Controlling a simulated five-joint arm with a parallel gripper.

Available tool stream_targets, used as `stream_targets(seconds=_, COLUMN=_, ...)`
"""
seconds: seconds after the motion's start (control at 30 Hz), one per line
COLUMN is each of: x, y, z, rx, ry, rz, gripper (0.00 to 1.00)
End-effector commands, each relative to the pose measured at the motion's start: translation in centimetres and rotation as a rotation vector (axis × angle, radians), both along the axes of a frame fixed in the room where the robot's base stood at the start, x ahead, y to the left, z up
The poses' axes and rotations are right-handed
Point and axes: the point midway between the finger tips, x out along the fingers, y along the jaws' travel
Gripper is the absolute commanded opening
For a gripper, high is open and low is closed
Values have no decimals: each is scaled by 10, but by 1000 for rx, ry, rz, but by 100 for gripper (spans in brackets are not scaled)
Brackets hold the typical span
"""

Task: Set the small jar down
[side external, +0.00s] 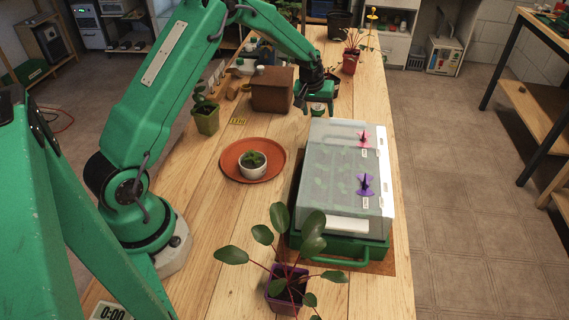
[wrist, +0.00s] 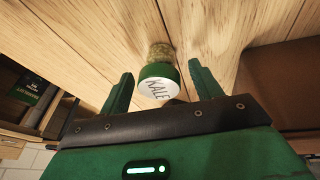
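The small jar (wrist: 160,52) has a green lid (wrist: 154,71) with a white top marked KALE. In the wrist view it appears to stand upright on the wooden table, between the two green fingers. My gripper (wrist: 160,74) is open, with a visible gap between the lid and each finger. In the side view my gripper (side external: 318,97) points down over the jar (side external: 318,109), which shows small at the table beyond the white-covered tray. The exact contact of its base with the table is too small to tell there.
A brown box (side external: 272,92) stands just left of the jar. The covered tray (side external: 340,245) lies nearer, with pink and purple markers on its cover. A terracotta saucer (side external: 232,168) holds a white potted seedling (side external: 252,171). A red pot (side external: 349,64) stands behind. Bare wood lies left of the tray.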

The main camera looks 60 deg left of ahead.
Motion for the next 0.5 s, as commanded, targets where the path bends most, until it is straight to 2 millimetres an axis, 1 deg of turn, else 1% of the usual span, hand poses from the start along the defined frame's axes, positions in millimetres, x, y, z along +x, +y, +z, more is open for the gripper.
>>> stream_targets(seconds=0.27, x=0, y=0, z=4, rx=1, ry=-1, rz=0, gripper=64)
stream_targets(seconds=0.37, x=-2, y=0, z=9, rx=0, ry=0, rz=0, gripper=64)
stream_targets(seconds=0.5, x=-6, y=-1, z=22, rx=0, ry=-2, rz=0, gripper=64)
